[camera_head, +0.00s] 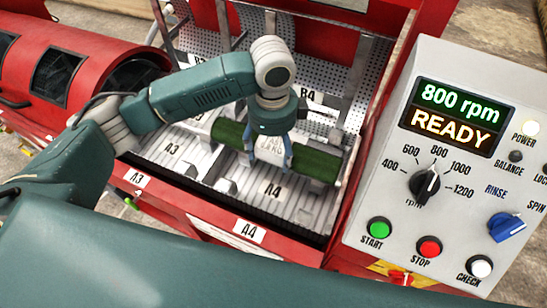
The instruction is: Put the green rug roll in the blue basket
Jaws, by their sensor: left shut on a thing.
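The green rug roll (314,163) lies across the ribbed grey bay of the red machine, above the A4 marking. A white label shows at its middle, partly covered by my gripper. My left gripper (271,158) reaches down from above with its fingers around the middle of the roll and is shut on it. I cannot tell whether the roll still rests on the bay or hangs just above it. My right gripper and the blue basket are not in view.
The grey control panel (452,185) stands close on the right, reading 800 rpm READY. Upright metal dividers (357,85) and a perforated back wall bound the bay. A red drum housing (62,75) is at the left. The red front edge (205,217) runs below the bay.

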